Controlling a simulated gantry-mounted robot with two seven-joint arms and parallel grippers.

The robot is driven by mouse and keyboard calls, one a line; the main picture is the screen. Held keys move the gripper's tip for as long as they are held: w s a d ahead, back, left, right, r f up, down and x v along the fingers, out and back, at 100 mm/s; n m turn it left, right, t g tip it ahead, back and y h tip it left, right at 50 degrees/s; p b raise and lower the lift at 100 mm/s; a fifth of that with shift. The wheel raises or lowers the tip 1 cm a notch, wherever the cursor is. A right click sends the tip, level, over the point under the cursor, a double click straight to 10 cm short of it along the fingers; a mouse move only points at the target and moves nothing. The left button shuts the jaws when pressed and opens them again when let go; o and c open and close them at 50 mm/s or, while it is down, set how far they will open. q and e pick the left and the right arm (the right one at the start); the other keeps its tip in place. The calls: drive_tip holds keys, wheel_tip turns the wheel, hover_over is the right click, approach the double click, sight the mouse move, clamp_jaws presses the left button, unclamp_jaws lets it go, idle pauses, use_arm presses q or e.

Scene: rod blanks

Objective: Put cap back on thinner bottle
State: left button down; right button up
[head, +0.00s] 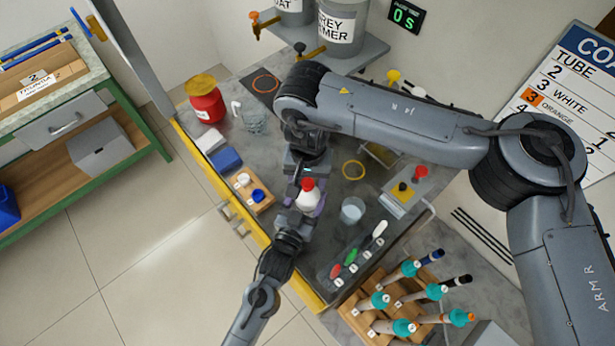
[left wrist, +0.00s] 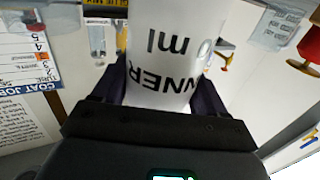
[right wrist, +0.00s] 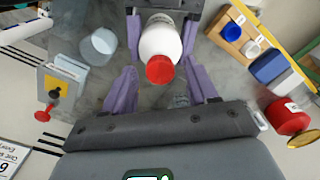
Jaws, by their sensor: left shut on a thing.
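The white thinner bottle (head: 307,201) is held above the grey bench. Its red cap (head: 308,184) sits at the top of its neck; I cannot tell how tightly. The bottle's lettered side (left wrist: 168,55) fills the middle of the left wrist view, between the fingers of my left gripper (head: 297,212), which is shut on it. My right gripper (head: 307,178) comes down from above. In the right wrist view, its purple fingers are spread open either side of the red cap (right wrist: 160,69) and bottle (right wrist: 161,40), apart from the cap.
A clear beaker (head: 352,210) stands right of the bottle. A wooden block (head: 252,193) with a white and a blue cap lies left. A red jar (head: 205,103) and glass jug (head: 250,118) are behind. A rack (head: 365,318) of tubes is at front right.

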drive_tip(key=shift+r, duration=2.25)
drive_tip(key=shift+c, duration=0.4)
